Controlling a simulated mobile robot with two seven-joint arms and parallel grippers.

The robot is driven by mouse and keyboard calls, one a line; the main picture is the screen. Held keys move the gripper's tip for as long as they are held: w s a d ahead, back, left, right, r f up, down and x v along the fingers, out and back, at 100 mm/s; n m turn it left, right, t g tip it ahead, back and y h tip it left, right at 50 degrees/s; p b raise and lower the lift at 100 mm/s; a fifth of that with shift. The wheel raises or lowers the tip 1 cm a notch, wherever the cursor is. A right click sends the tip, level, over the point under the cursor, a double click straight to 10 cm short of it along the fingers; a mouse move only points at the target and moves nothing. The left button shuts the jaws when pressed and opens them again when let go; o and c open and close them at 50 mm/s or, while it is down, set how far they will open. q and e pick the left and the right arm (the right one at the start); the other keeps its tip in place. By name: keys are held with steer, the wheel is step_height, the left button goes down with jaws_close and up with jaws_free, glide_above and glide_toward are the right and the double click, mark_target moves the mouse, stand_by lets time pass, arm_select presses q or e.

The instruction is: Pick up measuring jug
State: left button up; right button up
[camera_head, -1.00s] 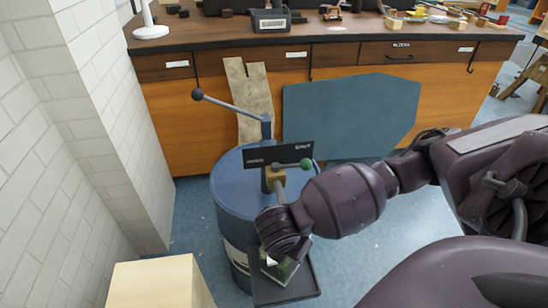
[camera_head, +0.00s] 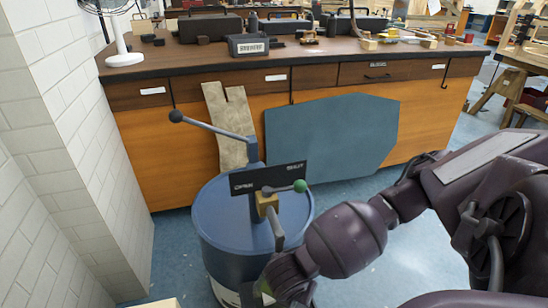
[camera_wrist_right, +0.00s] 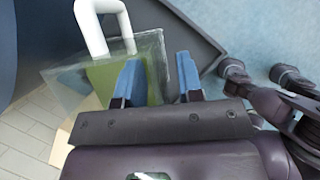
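In the right wrist view, what looks like the measuring jug (camera_wrist_right: 72,88) is a clear, faintly green, see-through vessel with a thick white handle (camera_wrist_right: 104,28). It appears tilted in this view. My right gripper (camera_wrist_right: 159,72) has its two blue fingers apart. The left finger overlaps the jug's clear wall, and an edge of the wall shows in the gap between the fingers. I cannot tell whether either finger touches it. In the head view my right arm reaches down to the bottom edge, and its gripper and the jug are cut off. My left gripper is not in view.
A blue drum (camera_head: 228,250) with a lever and an open/shut sign (camera_head: 268,178) stands close to my right forearm. A dark tray (camera_wrist_right: 205,38) lies beside the jug. Behind is a wooden bench (camera_head: 300,61) with a leaning blue panel (camera_head: 335,140). A white brick wall (camera_head: 70,130) is at left.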

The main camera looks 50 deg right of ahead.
jaws_close()
stand_by(0.4)
step_height(320, 180, up, 4)
steer(key=p, duration=0.2)
arm_select(q)
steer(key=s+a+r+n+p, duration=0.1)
steer(key=p, duration=0.2)
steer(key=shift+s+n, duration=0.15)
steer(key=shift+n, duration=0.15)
arm_select(e)
steer(key=s+a, duration=0.2)
steer(key=a, duration=0.6)
steer(key=s+a, duration=0.2)
steer(key=a, duration=0.7)
steer(key=shift+a+f, duration=0.2)
steer(key=shift+a, duration=0.05)
